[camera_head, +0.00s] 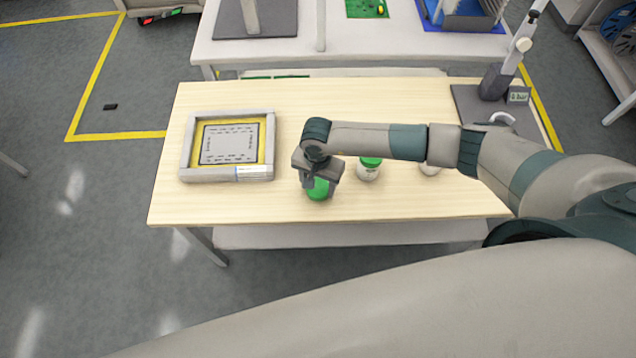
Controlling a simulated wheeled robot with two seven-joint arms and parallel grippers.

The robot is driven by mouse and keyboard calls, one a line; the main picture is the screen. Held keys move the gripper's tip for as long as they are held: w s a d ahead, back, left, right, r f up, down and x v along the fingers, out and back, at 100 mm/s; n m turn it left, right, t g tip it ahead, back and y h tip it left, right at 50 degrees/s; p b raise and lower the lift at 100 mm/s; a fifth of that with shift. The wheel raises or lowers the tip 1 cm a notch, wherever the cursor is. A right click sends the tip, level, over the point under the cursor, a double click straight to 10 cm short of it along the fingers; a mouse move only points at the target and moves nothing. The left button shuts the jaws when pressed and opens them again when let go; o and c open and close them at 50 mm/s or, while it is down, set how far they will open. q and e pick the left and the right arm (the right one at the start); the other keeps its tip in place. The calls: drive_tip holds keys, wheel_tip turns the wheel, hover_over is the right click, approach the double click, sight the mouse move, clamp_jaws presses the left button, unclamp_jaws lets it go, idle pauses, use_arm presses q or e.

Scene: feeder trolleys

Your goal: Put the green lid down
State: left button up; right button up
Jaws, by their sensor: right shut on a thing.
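The green lid (318,190) is in my right gripper (319,180), low over the front middle of the wooden table (240,203). The gripper points down and is shut on the lid. The gripper body hides part of the lid, and I cannot tell whether the lid touches the table. A white jar (368,172) with a green top stands just right of the gripper, apart from it. My left gripper is not in view.
A grey frame with a yellow-edged panel (187,150) lies on the table's left. A white round thing (430,169) is partly hidden by my right arm. A grey stand (495,82) is at the back right. Bare table lies between frame and gripper.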

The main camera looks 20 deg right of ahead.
sight(318, 187)
drive_tip(key=shift+f, duration=0.1)
drive_tip(key=shift+f+b, duration=0.25)
drive_tip(key=shift+b, duration=0.2)
drive_tip(key=o, duration=1.2)
drive_tip(key=shift+c, duration=0.2)
drive_tip(key=shift+r, duration=0.15)
drive_tip(key=shift+r+p, duration=0.3)
drive_tip(key=shift+p, duration=0.2)
drive_tip(key=shift+w+r, duration=0.1)
drive_tip(key=shift+r, duration=0.05)
wheel_tip(318, 187, up, 12)
drive_tip(key=b, duration=0.5)
drive_tip(key=shift+f, duration=0.2)
